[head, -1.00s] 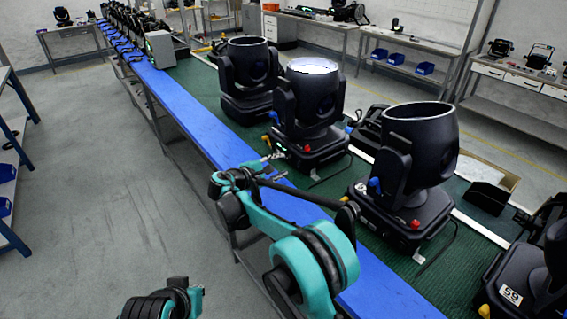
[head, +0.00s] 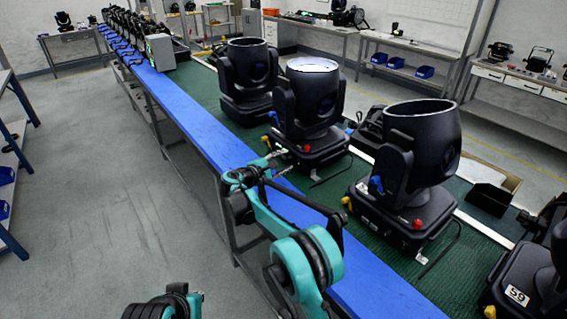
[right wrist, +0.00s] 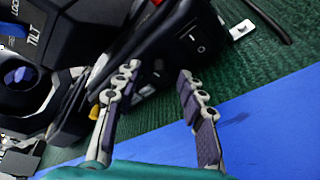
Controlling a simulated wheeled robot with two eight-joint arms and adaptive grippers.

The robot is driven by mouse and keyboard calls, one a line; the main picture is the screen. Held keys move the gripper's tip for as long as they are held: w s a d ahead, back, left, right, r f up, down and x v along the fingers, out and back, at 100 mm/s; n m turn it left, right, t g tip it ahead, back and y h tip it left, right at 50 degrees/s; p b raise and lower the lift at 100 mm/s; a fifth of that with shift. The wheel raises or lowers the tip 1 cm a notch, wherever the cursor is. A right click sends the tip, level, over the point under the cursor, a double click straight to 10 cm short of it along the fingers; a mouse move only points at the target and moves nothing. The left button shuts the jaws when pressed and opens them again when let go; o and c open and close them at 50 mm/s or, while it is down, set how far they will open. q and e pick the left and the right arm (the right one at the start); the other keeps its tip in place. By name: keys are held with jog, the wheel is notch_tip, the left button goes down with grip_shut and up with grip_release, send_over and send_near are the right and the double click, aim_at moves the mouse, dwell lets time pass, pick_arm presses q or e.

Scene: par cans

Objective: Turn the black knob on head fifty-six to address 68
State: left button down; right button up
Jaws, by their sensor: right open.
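My right gripper (head: 277,160) is open and empty at the front edge of the middle moving head (head: 305,100), whose lens is bright. Its two fingers (right wrist: 158,82) show spread in the right wrist view. A yoke with "TILT" lettering (right wrist: 34,36) is at upper left. No number fifty-six is readable, and I cannot make out the black knob. My left gripper is not in view.
A larger head (head: 412,160) stands to the right and another (head: 246,80) behind to the left. A head labelled 59 (head: 517,296) is at lower right. All stand on green matting beside a blue strip (head: 205,130). The grey floor at left is clear.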

grip_shut()
jog(key=m+t, duration=0.1)
jog(key=m, duration=0.1)
jog(key=shift+s+f+m+b, duration=0.1)
jog(key=shift+f+m+b, duration=0.05)
jog(key=shift+m+b, duration=0.2)
jog(key=shift+m+t+b, duration=0.3)
jog(key=shift+m+t, duration=0.3)
jog(key=shift+m, duration=0.95)
